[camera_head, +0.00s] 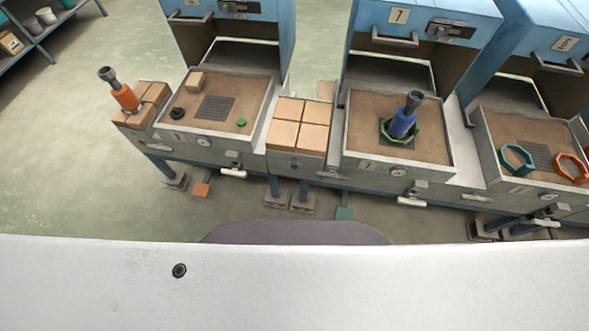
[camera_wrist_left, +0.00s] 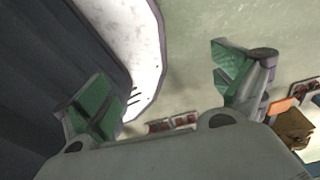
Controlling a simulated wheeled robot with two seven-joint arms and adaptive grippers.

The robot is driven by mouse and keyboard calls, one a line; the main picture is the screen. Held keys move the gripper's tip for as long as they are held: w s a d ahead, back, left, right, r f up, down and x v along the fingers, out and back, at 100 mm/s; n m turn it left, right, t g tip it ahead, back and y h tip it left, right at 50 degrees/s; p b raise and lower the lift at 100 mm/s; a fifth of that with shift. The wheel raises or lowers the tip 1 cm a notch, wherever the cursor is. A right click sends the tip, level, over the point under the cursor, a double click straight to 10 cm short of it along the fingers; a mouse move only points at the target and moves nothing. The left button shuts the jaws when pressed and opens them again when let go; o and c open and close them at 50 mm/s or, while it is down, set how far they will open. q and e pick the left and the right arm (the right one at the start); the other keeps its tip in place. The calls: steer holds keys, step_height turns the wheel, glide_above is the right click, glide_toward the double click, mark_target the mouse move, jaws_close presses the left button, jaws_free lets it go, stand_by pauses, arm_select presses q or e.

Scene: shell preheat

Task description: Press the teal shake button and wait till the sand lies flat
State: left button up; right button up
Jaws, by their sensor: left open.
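No part clearly reads as a shake button in the head view. A teal plate (camera_head: 345,213) sits low beneath the middle station, and a small dark teal spot (camera_head: 294,164) shows on the front below the tan blocks. Three sand boxes stand in a row: left (camera_head: 262,105), middle (camera_head: 437,135) and right (camera_head: 483,125). Their sand looks mostly level; fine relief is too small to tell. A blue-handled tool (camera_head: 402,123) stands in a green ring (camera_head: 386,134) in the middle box. My left gripper (camera_wrist_left: 166,92) is open and empty in the left wrist view, away from the boxes. My right gripper is not in view.
Tan blocks (camera_head: 300,124) stand between the left and middle boxes. An orange-handled tool (camera_head: 124,96) stands at far left. An orange plate (camera_head: 201,189) is low at left.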

arm_select(q)
jaws_close()
stand_by(0.5)
stand_by(1.1)
